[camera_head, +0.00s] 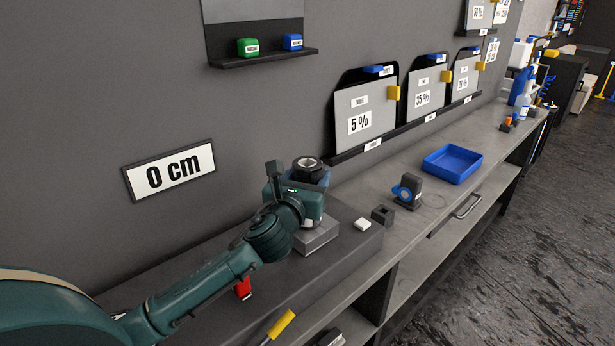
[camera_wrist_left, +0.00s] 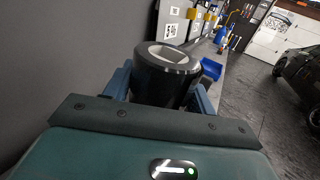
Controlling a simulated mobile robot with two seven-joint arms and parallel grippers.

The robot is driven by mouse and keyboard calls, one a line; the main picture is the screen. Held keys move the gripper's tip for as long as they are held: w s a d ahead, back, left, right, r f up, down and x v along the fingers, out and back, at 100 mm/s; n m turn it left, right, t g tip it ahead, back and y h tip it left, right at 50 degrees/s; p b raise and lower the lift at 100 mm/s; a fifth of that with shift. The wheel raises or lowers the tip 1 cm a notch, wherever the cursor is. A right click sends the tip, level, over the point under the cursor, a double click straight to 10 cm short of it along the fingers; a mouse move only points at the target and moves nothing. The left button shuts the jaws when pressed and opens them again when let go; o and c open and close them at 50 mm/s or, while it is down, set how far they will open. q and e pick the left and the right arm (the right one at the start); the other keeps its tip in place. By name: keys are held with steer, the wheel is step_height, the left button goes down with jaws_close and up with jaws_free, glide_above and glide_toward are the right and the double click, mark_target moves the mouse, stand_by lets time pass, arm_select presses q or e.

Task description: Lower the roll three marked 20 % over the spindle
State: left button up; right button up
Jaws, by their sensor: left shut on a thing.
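A dark roll (camera_head: 308,168) with a pale ring at its top end stands upright in my left gripper (camera_head: 300,200). In the left wrist view the roll (camera_wrist_left: 167,75) sits between the two blue fingers, which press on its sides. Its open core faces up, and no 20 % mark is readable on it. Below the gripper a grey block (camera_head: 318,236) sits on the dark raised bench top. No spindle can be made out; the roll and gripper may hide it. I cannot tell whether the roll touches anything below. My right gripper is not in view.
A white block (camera_head: 362,224), a small dark square holder (camera_head: 382,215) and a dark dispenser with a blue disc (camera_head: 408,190) lie to the right. A blue tray (camera_head: 452,163) is farther along. The wall with a 0 cm sign (camera_head: 170,170) runs close behind my arm.

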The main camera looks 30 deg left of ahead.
arm_select(q)
steer(key=shift+f, duration=0.15)
steer(key=o, duration=1.3)
steer(key=shift+d, duration=0.1)
steer(key=shift+c, duration=0.2)
steer(key=shift+f, duration=0.15)
